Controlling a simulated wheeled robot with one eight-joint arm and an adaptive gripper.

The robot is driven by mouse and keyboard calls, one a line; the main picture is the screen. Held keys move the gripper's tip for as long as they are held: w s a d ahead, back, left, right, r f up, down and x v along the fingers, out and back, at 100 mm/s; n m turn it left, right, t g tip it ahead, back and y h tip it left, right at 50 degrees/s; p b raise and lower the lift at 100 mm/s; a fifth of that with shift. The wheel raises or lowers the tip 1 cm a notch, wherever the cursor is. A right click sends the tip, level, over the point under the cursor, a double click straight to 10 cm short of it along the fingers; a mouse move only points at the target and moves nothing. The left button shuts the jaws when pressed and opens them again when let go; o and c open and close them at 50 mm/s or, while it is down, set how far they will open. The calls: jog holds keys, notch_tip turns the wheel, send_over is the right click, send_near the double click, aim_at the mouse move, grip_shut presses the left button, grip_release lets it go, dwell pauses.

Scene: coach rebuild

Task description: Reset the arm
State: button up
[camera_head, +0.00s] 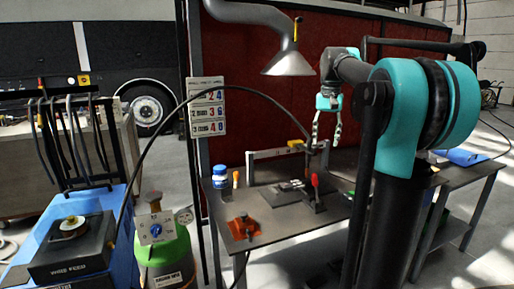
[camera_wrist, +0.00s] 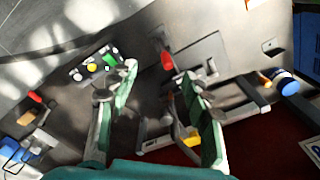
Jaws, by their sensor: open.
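My gripper (camera_head: 326,131) hangs over the back part of the workbench (camera_head: 275,232) in the head view, pointing down. Its two fingers are apart, and nothing is held between them. In the wrist view my gripper (camera_wrist: 157,82) is also open, above the bench. My teal and black arm fills the right of the head view.
A blue-lidded jar (camera_head: 219,175) and an orange item (camera_head: 242,228) stand on the bench. A metal frame with a yellow part (camera_head: 296,144) stands behind. A fume hood (camera_head: 288,62) hangs above. A green gas cylinder (camera_head: 165,262) and a blue wire-feed cart (camera_head: 95,208) stand left.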

jog(key=s+a+f+n+t, duration=0.2)
jog(key=s+f, duration=1.1)
jog(key=f, duration=0.4)
jog(key=s+a+f+n+t, duration=0.1)
jog(key=s+a+f+n, duration=0.1)
jog(key=s+f, duration=1.1)
notch_tip(320, 180, down, 5)
jog(key=shift+a+r+t, duration=0.1)
jog(key=shift+a+t, duration=0.3)
jog(key=shift+a, duration=0.2)
